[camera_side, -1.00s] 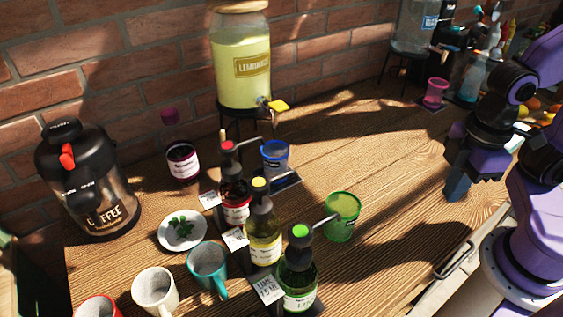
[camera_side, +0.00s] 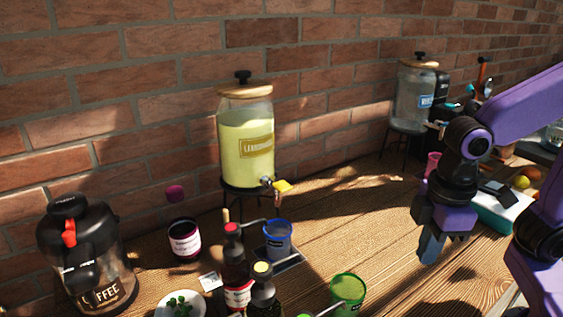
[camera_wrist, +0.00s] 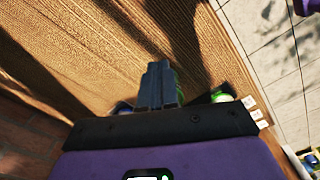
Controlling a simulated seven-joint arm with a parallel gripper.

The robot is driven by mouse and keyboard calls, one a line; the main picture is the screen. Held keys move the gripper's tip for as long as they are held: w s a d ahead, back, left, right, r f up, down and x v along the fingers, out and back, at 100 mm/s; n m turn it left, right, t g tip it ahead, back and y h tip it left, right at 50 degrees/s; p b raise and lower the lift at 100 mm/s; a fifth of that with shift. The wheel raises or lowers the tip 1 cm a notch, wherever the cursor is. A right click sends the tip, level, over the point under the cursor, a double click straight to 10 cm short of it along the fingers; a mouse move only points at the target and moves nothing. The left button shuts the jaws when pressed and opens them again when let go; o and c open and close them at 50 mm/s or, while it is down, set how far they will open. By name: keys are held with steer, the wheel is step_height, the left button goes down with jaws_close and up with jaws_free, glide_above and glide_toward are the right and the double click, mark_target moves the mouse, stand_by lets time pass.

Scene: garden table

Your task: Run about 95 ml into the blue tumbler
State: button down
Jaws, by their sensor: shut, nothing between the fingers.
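No stream shows at the tap. My gripper (camera_side: 430,250) is shut and empty above the table, well right of the tumbler. Its closed fingers (camera_wrist: 158,80) also show in the wrist view.
Pump bottles (camera_side: 236,272) stand just in front of the blue tumbler, with a green tumbler (camera_side: 347,292) to their right. A water dispenser (camera_side: 414,103) stands at back right. The table between tumbler and gripper is clear.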

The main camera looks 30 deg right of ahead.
steer(key=w+a+r+m, duration=0.2)
steer(key=w+a+r, duration=0.2)
steer(key=w, duration=0.3)
steer(key=w+a+r+m, duration=0.1)
steer(key=w+a+r, duration=0.2)
steer(key=w+a, duration=0.3)
steer(key=m, duration=0.3)
glide_toward(283, 185)
steer(key=shift+s+a+f, duration=0.2)
steer(key=shift+s+f, duration=0.25)
steer(key=shift+s, duration=0.1)
steer(key=shift+w+r+m, duration=0.3)
steer(key=shift+w, duration=0.3)
steer(key=shift+f, duration=2.9)
steer(key=shift+f, duration=0.1)
